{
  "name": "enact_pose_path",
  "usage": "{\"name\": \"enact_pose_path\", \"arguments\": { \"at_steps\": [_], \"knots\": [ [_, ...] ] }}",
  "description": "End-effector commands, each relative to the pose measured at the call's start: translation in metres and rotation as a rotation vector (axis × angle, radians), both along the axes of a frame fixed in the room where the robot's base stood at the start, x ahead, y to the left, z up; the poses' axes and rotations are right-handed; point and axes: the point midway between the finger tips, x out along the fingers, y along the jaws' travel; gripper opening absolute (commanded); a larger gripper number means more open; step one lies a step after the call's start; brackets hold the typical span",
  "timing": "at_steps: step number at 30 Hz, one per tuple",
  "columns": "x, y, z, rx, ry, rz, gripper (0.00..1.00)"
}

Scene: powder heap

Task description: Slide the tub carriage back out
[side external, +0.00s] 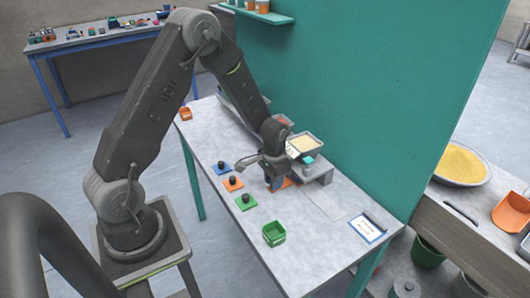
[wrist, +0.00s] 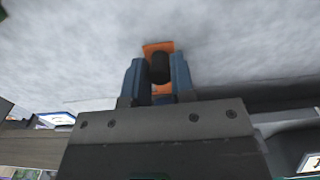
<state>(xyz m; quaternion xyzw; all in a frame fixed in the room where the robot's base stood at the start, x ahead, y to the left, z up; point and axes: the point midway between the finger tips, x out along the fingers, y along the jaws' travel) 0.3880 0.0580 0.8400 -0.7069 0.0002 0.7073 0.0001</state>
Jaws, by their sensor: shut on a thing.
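My gripper (side external: 275,185) is low over the table, at an orange plate (side external: 287,183). In the wrist view its two blue fingers (wrist: 158,78) are shut on an upright black knob (wrist: 160,68), with the orange plate (wrist: 158,47) under it. A grey tub (side external: 315,140) with pale yellow powder in it stands behind the gripper, close to the green panel. A grey block (side external: 321,173) and a small teal piece (side external: 308,160) are beside the tub. My arm partly hides this area, and I cannot tell how the knob joins the tub's carriage.
Three black knobs on blue (side external: 217,168), orange (side external: 234,186) and green (side external: 245,204) plates stand left of the gripper. A green bin (side external: 273,234) and a label card (side external: 366,229) are near the front. The tall green panel (side external: 380,100) bounds the table's back.

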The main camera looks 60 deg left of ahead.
Motion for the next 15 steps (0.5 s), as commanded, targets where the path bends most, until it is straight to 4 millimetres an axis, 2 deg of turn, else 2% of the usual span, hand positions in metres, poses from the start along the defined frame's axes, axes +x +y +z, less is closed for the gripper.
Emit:
{"name": "enact_pose_path", "arguments": {
  "at_steps": [15],
  "knots": [
    [0.001,-0.040,0.001,0.000,-0.003,-0.002,0.02]
  ]
}}
